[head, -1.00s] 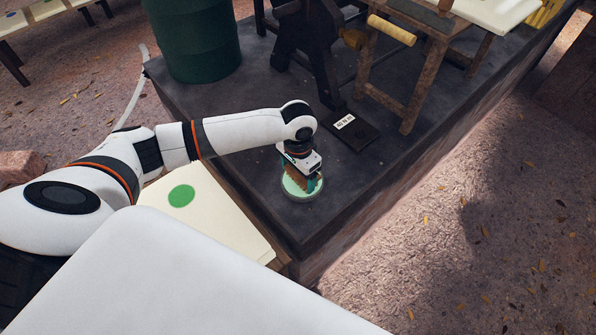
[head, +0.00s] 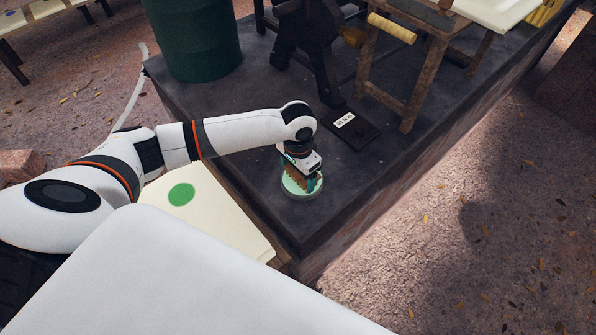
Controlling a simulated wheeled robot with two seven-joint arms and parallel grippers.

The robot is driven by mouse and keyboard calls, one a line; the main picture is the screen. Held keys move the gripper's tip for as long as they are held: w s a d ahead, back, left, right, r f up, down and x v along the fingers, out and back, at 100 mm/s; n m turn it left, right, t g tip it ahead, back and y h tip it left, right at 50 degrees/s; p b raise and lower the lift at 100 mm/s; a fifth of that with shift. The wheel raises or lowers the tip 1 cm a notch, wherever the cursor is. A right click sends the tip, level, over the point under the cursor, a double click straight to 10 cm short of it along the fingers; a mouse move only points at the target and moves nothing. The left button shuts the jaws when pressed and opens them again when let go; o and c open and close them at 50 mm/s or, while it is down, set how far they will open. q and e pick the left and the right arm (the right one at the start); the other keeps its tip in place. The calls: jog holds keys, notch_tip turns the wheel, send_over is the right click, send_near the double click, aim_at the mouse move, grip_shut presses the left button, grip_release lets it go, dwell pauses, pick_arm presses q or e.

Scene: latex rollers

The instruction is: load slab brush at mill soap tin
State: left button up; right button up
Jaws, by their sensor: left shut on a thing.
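My left gripper (head: 303,177) points down over the round pale green soap tin (head: 301,194) near the front corner of the dark platform. It is shut on the brush (head: 297,178), whose brown part shows between the teal fingers. The brush sits over or in the tin; its lower end is hidden, so I cannot tell whether it touches the soap. My right gripper is out of view.
A cream slab with a green dot (head: 181,194) lies left of the tin. A dark plate with a white label (head: 349,129), a wooden stand (head: 408,75) and a green barrel (head: 194,38) stand behind. The platform's right edge drops to leafy ground.

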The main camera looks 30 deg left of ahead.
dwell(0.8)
pick_arm(q)
jog(key=shift+s+f+p, duration=0.1)
jog(key=shift+f+p, duration=0.05)
jog(key=shift+p, duration=0.3)
dwell(0.8)
notch_tip(320, 180, up, 7)
jog(key=p, duration=0.8)
jog(key=shift+p, duration=0.35)
dwell(0.5)
